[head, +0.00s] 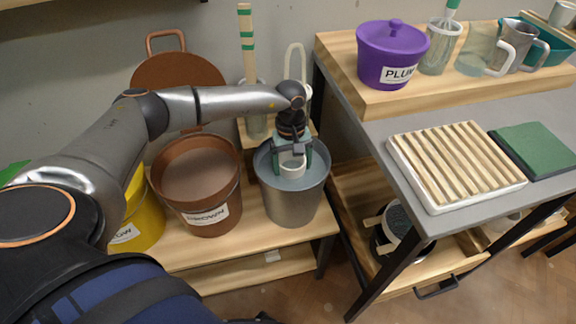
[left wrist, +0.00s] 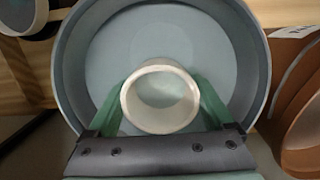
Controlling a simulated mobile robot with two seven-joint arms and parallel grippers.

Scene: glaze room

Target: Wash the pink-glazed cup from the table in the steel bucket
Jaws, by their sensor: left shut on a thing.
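My left gripper (head: 292,162) points down into the mouth of the steel bucket (head: 291,207) and is shut on a small pale cup (head: 292,170). The cup looks off-white with a faint pinkish tint. In the left wrist view the green fingers (left wrist: 160,98) hold the cup (left wrist: 160,128) from both sides, with its open mouth toward the camera. The bucket's round wall (left wrist: 258,75) surrounds it there. Grey-blue liquid seems to fill the bucket; I cannot tell how deep the cup sits in it. My right gripper is not in view.
A brown bucket (head: 203,215) stands left of the steel one, with a yellow bucket (head: 147,225) farther left. At right, a grey table (head: 390,125) holds a slatted rack (head: 458,160), a green pad (head: 538,148), a purple lidded pot (head: 390,60) and several jugs.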

